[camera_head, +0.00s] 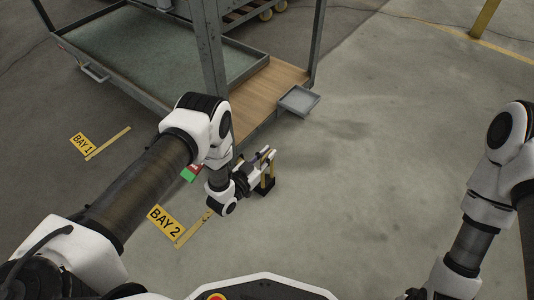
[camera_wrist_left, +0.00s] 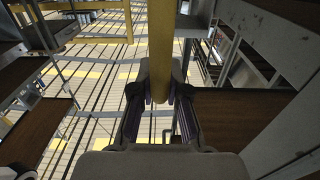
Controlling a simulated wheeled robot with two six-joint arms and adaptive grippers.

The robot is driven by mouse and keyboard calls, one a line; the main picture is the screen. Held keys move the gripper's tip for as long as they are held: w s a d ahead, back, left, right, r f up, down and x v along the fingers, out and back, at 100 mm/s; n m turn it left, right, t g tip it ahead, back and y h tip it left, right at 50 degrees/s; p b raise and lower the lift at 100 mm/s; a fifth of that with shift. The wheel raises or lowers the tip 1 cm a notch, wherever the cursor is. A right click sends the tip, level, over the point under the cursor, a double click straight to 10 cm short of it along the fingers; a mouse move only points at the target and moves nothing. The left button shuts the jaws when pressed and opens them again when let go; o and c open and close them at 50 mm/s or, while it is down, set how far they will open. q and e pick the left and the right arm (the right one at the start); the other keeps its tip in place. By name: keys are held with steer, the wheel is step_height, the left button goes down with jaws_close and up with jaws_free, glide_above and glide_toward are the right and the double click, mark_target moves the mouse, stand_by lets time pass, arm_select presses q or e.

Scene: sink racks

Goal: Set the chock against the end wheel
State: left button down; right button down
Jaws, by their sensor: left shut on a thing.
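My left gripper (camera_head: 264,164) is shut on a yellow upright part, apparently the handle of the chock, whose black block (camera_head: 265,187) shows just below the fingers in the head view. In the left wrist view the yellow bar (camera_wrist_left: 160,50) stands between the two fingertips (camera_wrist_left: 160,98). I cannot tell whether the black block touches the floor. The gripper is to the right of the cart's near post, in front of the wooden deck (camera_head: 270,88). No end wheel of this cart is visible; my left arm covers the near corner. Only a dark bit of my right gripper may show at the bottom edge.
The cart's green-grey tray (camera_head: 150,60) and a small grey side tray (camera_head: 299,101) are beyond the gripper. BAY 1 (camera_head: 83,143) and BAY 2 (camera_head: 165,221) floor labels lie left. A red and green block (camera_head: 188,174) is beside my left arm. Floor to the right is clear.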

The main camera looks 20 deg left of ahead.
arm_select(q)
steer(key=shift+w+a+r, duration=0.1)
steer(key=shift+w+a, duration=0.15)
steer(key=shift+a, duration=0.4)
steer(key=shift+w+a, duration=0.25)
steer(key=shift+a, duration=0.4)
steer(key=shift+w+a+r, duration=0.1)
steer(key=shift+w+a, duration=0.15)
steer(key=shift+a, duration=0.4)
steer(key=c, duration=1.1)
jaws_free()
steer(key=v, duration=1.2)
